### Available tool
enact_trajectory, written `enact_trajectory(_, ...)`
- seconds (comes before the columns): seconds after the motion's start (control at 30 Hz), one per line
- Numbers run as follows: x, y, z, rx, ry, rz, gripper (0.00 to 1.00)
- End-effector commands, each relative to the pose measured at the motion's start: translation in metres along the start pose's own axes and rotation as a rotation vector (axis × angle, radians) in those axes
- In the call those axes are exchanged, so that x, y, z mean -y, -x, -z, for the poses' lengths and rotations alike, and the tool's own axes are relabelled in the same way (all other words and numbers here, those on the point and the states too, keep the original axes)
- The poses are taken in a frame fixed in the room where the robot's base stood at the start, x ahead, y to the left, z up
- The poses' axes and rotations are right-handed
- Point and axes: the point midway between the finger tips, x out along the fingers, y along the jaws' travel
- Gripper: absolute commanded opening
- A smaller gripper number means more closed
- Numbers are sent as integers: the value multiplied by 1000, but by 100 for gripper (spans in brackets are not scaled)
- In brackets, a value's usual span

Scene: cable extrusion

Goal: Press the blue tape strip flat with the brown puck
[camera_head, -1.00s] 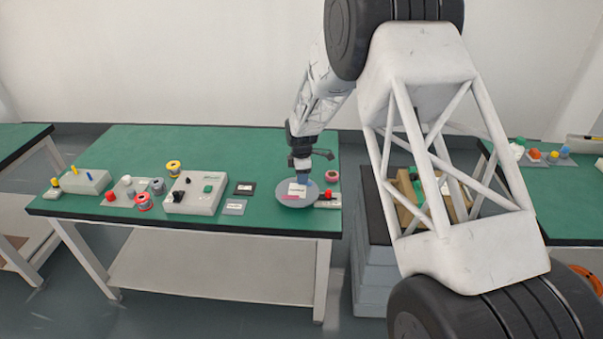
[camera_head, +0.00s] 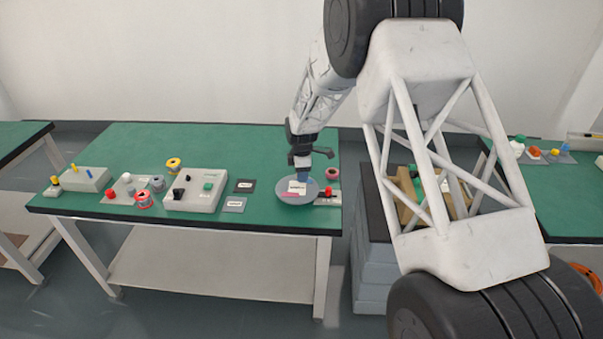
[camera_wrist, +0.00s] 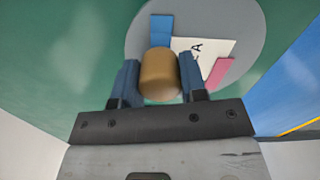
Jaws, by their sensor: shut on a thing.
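My gripper (camera_wrist: 160,78) is shut on the brown puck (camera_wrist: 160,72), with one blue finger on each side of it. The blue tape strip (camera_wrist: 161,25) shows just beyond the puck in the wrist view, and the puck hides its near end. The strip lies at the edge of a white card (camera_wrist: 212,52) on a round grey plate (camera_wrist: 240,18). A pink strip (camera_wrist: 218,72) lies at another edge of the card. In the head view my gripper (camera_head: 301,173) is over the plate (camera_head: 283,189). I cannot tell whether the puck touches the strip.
A red-and-black item (camera_head: 327,193) and a red-topped spool (camera_head: 332,174) stand close right of the plate. The green table (camera_head: 240,150) is clear behind.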

Motion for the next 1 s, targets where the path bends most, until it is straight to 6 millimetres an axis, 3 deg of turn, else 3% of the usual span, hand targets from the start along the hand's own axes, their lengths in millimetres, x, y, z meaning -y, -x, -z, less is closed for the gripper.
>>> enact_trajectory(1.0,0,-9,0,0,0,0,20)
